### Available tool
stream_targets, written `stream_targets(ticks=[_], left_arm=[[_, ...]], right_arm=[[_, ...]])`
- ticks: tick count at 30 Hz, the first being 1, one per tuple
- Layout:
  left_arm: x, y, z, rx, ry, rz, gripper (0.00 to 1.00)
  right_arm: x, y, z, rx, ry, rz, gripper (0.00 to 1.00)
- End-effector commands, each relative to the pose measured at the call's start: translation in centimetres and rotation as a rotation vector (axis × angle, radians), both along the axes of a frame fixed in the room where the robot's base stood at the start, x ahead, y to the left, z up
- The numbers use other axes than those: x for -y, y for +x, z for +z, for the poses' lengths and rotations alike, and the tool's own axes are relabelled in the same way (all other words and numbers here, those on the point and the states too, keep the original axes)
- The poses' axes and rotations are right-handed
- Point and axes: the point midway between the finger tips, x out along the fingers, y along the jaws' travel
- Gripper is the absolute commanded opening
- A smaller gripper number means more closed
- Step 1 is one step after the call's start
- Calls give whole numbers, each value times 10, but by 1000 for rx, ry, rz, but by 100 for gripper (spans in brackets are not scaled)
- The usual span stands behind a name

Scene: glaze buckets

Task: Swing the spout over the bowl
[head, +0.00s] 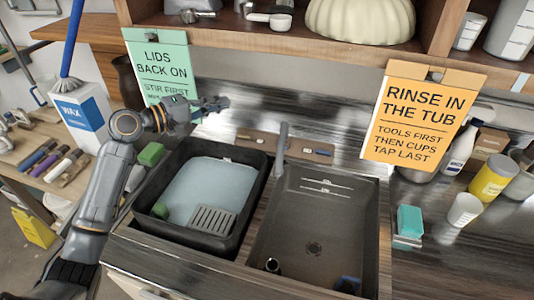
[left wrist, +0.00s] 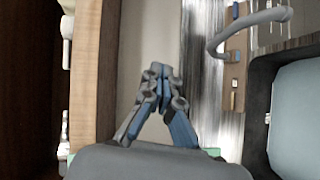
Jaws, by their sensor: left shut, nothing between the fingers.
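The grey spout (head: 282,148) rises at the back, and in the head view its end shows near the gap between the black tub and the sink bowl's back left corner. In the left wrist view the spout (left wrist: 222,40) is a curved grey pipe at the upper right. The sink bowl (head: 340,235) is dark, with a drain in its floor. My left gripper (head: 222,103) is shut and empty, behind the tub and to the left of the spout, apart from it. Its closed fingers (left wrist: 160,72) show in the left wrist view. My right gripper is not in view.
The black tub (head: 257,190) holds pale water and a grey grate. A green card (head: 160,62) hangs close to my left gripper; an orange card (head: 420,115) hangs right of the spout. A wooden shelf (head: 330,48) is above. A cup (head: 464,210) stands at right.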

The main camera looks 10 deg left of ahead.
Motion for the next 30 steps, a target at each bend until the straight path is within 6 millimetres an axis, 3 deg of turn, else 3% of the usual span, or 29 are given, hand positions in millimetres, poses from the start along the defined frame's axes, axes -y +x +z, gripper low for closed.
stream_targets(ticks=[1,4,9,15,21,26,30], left_arm=[[0,0,-20,0,0,-1,0],[0,0,-44,0,0,-1,0],[0,0,-102,0,0,0,0],[0,0,-147,1,-1,0,0],[1,1,-160,1,-1,0,0],[8,9,-159,0,-4,0,0],[24,28,-160,-1,-5,-2,0]], right_arm=[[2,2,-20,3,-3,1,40],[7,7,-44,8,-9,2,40],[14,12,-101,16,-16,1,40],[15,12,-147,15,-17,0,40],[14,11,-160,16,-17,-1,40],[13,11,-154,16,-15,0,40],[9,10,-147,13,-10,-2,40]])
